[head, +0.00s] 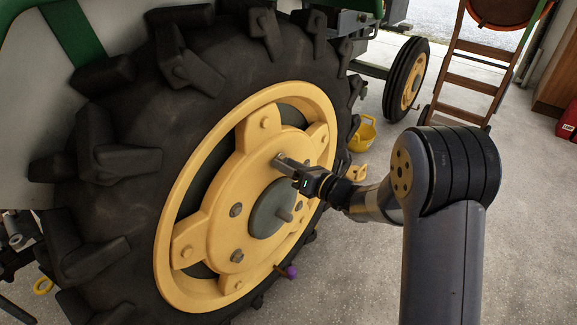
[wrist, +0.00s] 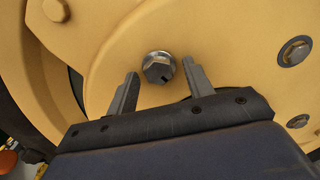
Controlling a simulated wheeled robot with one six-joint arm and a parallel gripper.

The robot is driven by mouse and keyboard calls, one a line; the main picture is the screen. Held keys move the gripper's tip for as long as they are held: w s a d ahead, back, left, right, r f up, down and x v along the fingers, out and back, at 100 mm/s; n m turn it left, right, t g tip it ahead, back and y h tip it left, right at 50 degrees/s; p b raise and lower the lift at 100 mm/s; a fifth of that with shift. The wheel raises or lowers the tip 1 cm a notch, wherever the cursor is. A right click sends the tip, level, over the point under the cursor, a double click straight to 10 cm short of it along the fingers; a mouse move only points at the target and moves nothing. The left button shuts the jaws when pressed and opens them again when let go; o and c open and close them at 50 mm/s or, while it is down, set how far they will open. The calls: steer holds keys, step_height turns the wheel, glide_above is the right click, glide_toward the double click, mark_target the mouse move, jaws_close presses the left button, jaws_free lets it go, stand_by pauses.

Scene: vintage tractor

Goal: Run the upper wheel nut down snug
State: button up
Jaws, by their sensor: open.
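The yellow wheel (head: 223,232) of the tractor stands at the left in the head view, inside a big black tyre. In the wrist view a silver hex wheel nut (wrist: 158,68) sits on the yellow wheel face, between and just beyond my fingertips. My gripper (wrist: 162,78) is open, with one finger on each side of the nut and a gap to both. In the head view my gripper (head: 281,160) is at the upper part of the wheel's centre disc and hides that nut. Whether the fingers touch the wheel face cannot be told.
Other nuts show on the wheel, one at the lower middle (head: 237,256). A grey hub (head: 272,210) sticks out at the centre. A purple-ended handle (head: 290,271) is low by the rim.

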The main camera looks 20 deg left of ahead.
steer(key=shift+c, duration=0.6)
steer(key=c, duration=0.7)
steer(key=shift+o, duration=0.2)
steer(key=shift+f+m+b, duration=0.1)
steer(key=shift+m+b, duration=0.2)
